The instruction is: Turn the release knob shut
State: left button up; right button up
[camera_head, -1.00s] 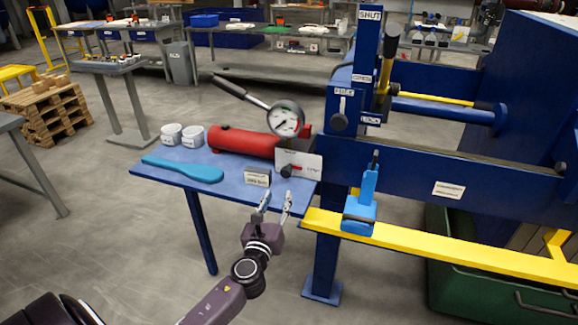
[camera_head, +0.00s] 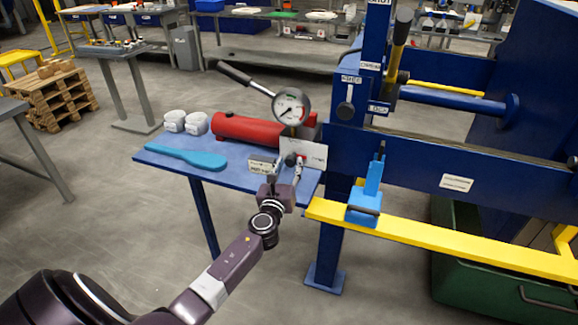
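The release knob (camera_head: 291,159) is small, with red and dark parts, on a white labelled plate (camera_head: 313,149) at the front of the red hand pump (camera_head: 245,129). The pump lies on the blue side table and carries a round gauge (camera_head: 291,105). My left gripper (camera_head: 290,169) is just in front of the knob, its two fingers apart and pointing at the plate. The fingertips overlap the knob's lower part in this view, and I cannot tell whether they touch it. My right gripper is not in view.
The pump's black-gripped lever (camera_head: 236,74) rises behind. The press frame with its yellow rail (camera_head: 420,232) and blue clamp (camera_head: 366,195) stands close on the right.

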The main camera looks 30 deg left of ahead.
pick_arm(q)
jog(key=c, duration=0.6)
jog(key=shift+c, duration=1.4)
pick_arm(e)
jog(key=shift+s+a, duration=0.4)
pick_arm(q)
jog(key=shift+n, duration=0.3)
jog(key=n+p, duration=0.1)
jog(key=n, duration=0.2)
jog(key=shift+r, duration=0.1)
jog(key=n+g+p, duration=0.1)
jog(key=n, duration=0.3)
jog(key=shift+a+n+h, duration=0.1)
jog(key=shift+n+h, duration=0.2)
jog(key=n+h+p, duration=0.1)
jog(key=n, duration=0.3)
jog(key=shift+a, duration=0.1)
jog(key=n+p, duration=0.1)
jog(key=n, duration=0.3)
jog(key=shift+a+h, duration=0.1)
jog(key=shift+h, duration=0.2)
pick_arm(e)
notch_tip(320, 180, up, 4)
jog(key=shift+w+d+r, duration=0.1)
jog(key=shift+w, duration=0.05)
pick_arm(q)
jog(key=shift+n, duration=0.3)
